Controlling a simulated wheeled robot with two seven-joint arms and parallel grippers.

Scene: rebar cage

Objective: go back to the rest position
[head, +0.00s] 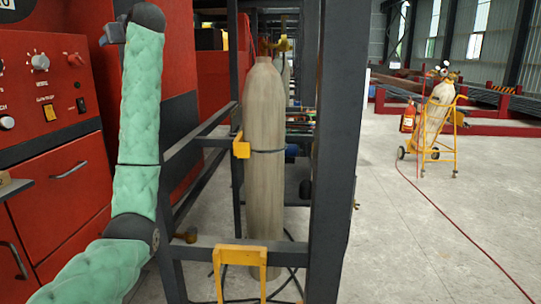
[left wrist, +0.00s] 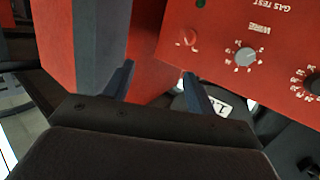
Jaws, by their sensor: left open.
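My left arm (head: 138,110), in a pale green padded sleeve, rises from the bottom left of the head view and bends at the top, in front of a red machine. My left gripper (left wrist: 158,72) shows in the left wrist view with its two dark fingers spread apart and nothing between them. Behind the fingers is the red control panel (left wrist: 270,45) of the machine, with knobs and "WIRE" and "GAS TEST" lettering upside down. I cannot tell whether a finger touches it. My right gripper is in neither view.
The red machine (head: 75,185) stands close on the left. A dark steel frame (head: 335,150) with yellow brackets (head: 240,257) holds a tall beige gas cylinder (head: 264,190) near my arm. The floor at right is open, with a red hose (head: 440,212) and a yellow cylinder cart (head: 440,140).

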